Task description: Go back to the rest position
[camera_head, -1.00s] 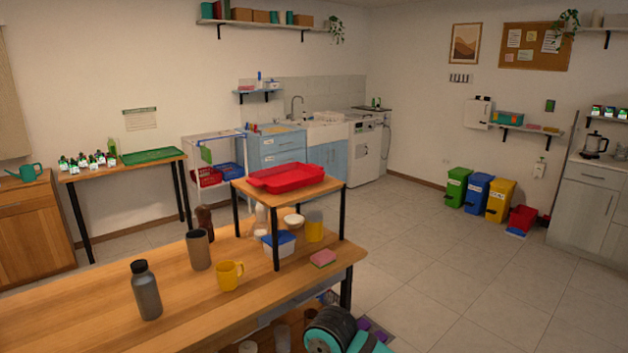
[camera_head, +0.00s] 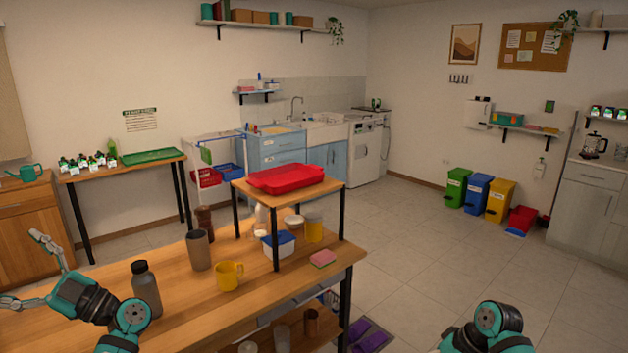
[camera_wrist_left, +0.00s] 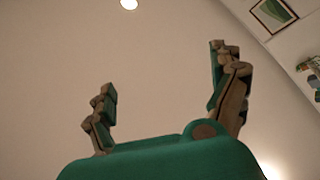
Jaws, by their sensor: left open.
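My left gripper (camera_head: 20,268) is at the left edge of the head view, over the left part of the wooden table (camera_head: 200,320) in the picture. Its two fingers are spread wide. In the left wrist view the gripper (camera_wrist_left: 161,68) is open and empty, with only wall and ceiling behind it. My right arm (camera_head: 495,325) shows at the bottom right, over the floor, but its gripper is out of view.
A grey bottle (camera_head: 146,290) stands close to my left arm. A brown cup (camera_head: 199,250) and a yellow mug (camera_head: 229,276) stand further right. A small raised stand (camera_head: 335,188) carries a red tray (camera_head: 285,179).

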